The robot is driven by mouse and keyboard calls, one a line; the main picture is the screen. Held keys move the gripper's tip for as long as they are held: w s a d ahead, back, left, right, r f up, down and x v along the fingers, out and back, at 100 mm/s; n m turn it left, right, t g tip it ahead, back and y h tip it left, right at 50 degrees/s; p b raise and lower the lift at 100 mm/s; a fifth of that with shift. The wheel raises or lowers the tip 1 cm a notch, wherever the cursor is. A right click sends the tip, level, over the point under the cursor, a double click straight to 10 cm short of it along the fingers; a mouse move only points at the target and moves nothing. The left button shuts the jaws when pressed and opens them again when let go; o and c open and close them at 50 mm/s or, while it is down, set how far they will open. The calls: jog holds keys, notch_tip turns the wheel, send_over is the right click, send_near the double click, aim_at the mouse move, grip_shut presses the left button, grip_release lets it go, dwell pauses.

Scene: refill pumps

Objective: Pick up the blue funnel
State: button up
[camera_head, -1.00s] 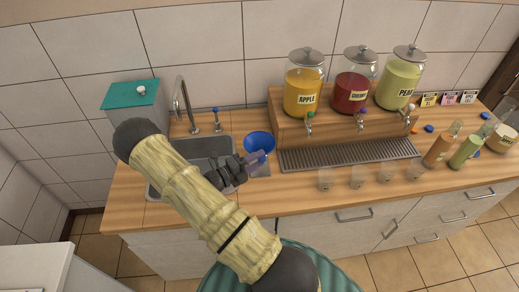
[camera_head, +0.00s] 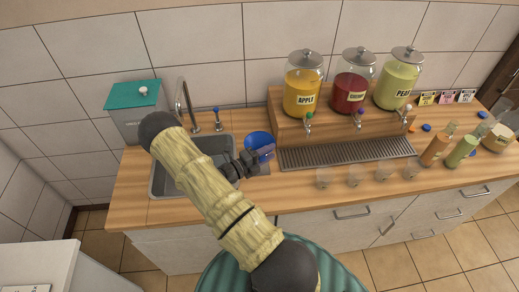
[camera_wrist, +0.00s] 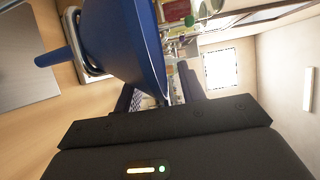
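The blue funnel (camera_head: 257,141) is at the right end of the sink on the wooden counter, partly hidden by my gripper in the head view. In the wrist view the funnel (camera_wrist: 122,38) is large and close, its narrow spout pointing left and its wide rim towards the fingers. My gripper (camera_head: 264,153) is at the funnel's near side. In the wrist view my gripper (camera_wrist: 158,92) has its fingers apart, with the rim's edge reaching into the gap between them. I cannot tell whether either finger touches the rim.
The sink (camera_head: 170,178) with its tap (camera_head: 183,98) lies left of the funnel. The juice dispensers on a wooden stand (camera_head: 290,123) and a drip tray (camera_head: 345,152) are to the right. Several clear cups (camera_head: 354,175) line the front edge, with bottles (camera_head: 437,147) farther right.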

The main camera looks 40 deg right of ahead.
grip_shut()
notch_tip(320, 180, up, 10)
jog(key=b, duration=0.3)
dwell(0.5)
dwell(0.4)
